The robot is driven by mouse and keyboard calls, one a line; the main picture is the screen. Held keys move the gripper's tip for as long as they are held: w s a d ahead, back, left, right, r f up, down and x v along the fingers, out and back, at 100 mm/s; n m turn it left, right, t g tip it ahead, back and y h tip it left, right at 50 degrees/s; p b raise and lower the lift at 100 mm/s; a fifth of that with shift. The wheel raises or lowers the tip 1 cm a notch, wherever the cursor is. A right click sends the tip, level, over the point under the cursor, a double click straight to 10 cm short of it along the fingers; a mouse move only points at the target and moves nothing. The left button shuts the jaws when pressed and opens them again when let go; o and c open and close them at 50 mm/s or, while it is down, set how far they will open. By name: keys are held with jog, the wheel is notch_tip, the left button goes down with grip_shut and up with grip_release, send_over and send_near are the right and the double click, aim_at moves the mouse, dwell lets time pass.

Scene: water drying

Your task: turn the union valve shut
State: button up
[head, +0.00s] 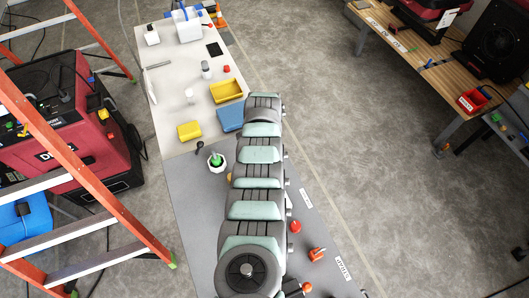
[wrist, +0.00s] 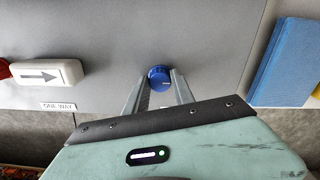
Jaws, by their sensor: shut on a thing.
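A blue round knob (wrist: 159,73), which looks like the valve's handle, stands out from the grey panel in the wrist view. My gripper (wrist: 158,84) is shut on the knob, with one metal finger on each side of it. The fingers' exact contact with its edge is hard to make out. In the head view my arm covers both my gripper and the knob. How far the valve is turned cannot be told.
A white fitting with an arrow (wrist: 45,75) sits left of my gripper, above a "ONE WAY" label (wrist: 58,106). A blue sponge-like block (wrist: 284,62) is at right. An orange ladder (head: 75,130) stands left.

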grip_shut()
jog(key=shift+n, duration=0.4)
jog(key=n, duration=0.2)
jog(key=shift+f+n, duration=0.1)
jog(key=shift+n, duration=0.2)
jog(key=n, duration=0.4)
jog(key=shift+n+b, duration=0.3)
jog(key=shift+b, duration=0.1)
jog(key=n, duration=0.5)
jog(key=shift+d, duration=0.1)
jog(key=shift+n, duration=2.5)
